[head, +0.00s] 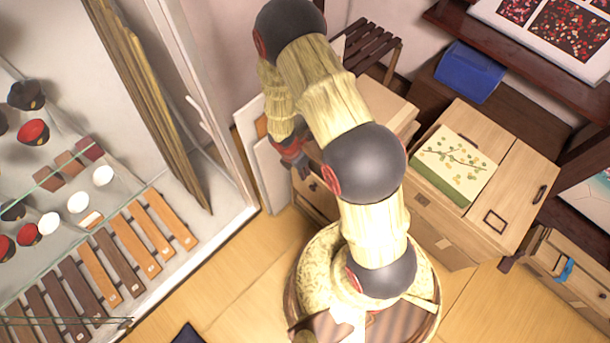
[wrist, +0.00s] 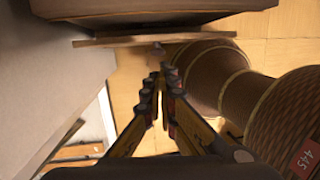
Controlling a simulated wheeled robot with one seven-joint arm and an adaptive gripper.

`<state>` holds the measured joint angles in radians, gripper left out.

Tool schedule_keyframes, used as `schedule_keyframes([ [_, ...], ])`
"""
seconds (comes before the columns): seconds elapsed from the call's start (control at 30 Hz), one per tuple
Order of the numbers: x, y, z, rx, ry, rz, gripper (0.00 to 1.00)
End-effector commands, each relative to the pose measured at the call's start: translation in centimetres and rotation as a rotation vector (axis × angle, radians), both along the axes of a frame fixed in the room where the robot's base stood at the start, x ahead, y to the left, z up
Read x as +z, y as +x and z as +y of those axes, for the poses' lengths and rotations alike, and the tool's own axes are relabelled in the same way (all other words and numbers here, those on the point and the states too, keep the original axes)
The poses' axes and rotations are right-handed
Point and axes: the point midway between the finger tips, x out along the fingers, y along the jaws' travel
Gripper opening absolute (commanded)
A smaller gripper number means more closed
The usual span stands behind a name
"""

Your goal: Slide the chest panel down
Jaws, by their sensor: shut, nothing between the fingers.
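In the head view, a light wooden chest (head: 393,104) stands behind my arm, which hides much of it. A pale front panel (head: 316,200) with a small dark knob shows low at its left. My gripper (head: 303,172) points down just left of that front. In the wrist view, my gripper (wrist: 160,82) is shut and empty. Its tips point toward a thin wooden edge (wrist: 205,37) under a broad wooden face (wrist: 90,8). A small dark knob (wrist: 159,48) shows just beyond the tips. I cannot tell whether the tips touch anything.
Pale boards (head: 262,150) lean left of the chest. Another chest (head: 515,195) bears a green-sided box (head: 452,165). A blue box (head: 468,72) lies behind.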

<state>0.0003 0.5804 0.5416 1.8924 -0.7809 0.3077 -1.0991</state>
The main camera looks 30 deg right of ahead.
Motion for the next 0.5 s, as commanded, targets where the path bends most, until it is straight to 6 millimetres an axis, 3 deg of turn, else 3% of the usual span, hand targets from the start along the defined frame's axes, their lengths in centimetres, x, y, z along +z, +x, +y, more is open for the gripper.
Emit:
schedule_keyframes([
  [0.2, -4.7, -0.6, -0.9, -0.003, 0.000, 0.004, 0.00],
  [0.5, -9.7, -1.0, -2.1, -0.003, -0.001, 0.001, 0.00],
])
